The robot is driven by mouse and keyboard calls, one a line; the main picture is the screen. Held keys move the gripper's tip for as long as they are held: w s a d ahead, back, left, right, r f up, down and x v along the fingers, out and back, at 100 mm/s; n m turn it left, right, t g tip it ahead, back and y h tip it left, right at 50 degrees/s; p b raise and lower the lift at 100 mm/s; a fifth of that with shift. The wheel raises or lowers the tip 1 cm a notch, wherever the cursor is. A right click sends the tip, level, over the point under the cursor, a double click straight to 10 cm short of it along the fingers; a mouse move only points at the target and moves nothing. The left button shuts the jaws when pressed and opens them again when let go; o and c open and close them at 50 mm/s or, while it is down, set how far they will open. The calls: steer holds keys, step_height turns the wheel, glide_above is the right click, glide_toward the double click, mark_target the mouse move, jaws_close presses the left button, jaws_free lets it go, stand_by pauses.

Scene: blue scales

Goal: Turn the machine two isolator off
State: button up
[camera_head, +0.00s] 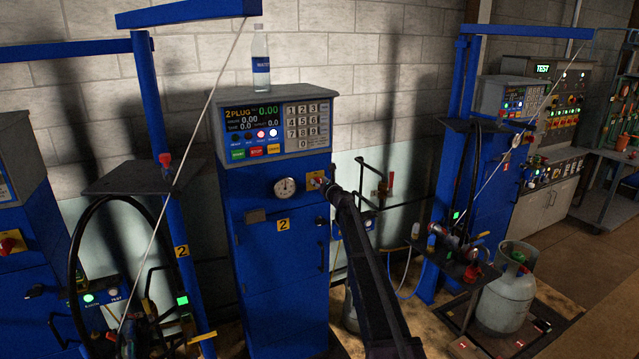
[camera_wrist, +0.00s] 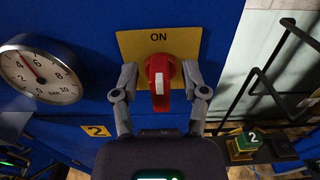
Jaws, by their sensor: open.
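The machine two isolator is a red rotary knob (camera_wrist: 160,79) with a white stripe on a yellow plate (camera_wrist: 140,47) marked "ON". Its handle stands vertical in the wrist view, with the stripe in line with the "ON" label. My gripper (camera_wrist: 163,85) is open, with one grey finger on each side of the knob; I cannot tell if either finger touches it. In the head view my gripper (camera_head: 326,185) is at the front of the blue machine two cabinet (camera_head: 260,240) and hides most of the knob. The yellow plate (camera_head: 314,175) shows there just beside it.
A round dial gauge (camera_wrist: 40,70) is left of the plate, also seen in the head view (camera_head: 285,188). Dark pipework (camera_wrist: 275,85) stands to the right. A water bottle (camera_head: 260,62) stands on the cabinet. A gas cylinder (camera_head: 507,290) stands farther right.

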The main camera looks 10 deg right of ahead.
jaws_close()
steer(key=shift+a, duration=0.1)
steer(key=shift+n, duration=0.5)
steer(key=n, duration=0.3)
steer(key=shift+a+n, duration=0.2)
steer(key=shift+n, duration=0.1)
steer(key=n, duration=0.4)
steer(key=f+n+b, duration=0.1)
steer(key=n, duration=0.8)
steer(key=shift+s+a+f, duration=0.15)
steer(key=shift+s+a, duration=0.05)
steer(key=shift+a, duration=0.2)
steer(key=shift+n, duration=0.3)
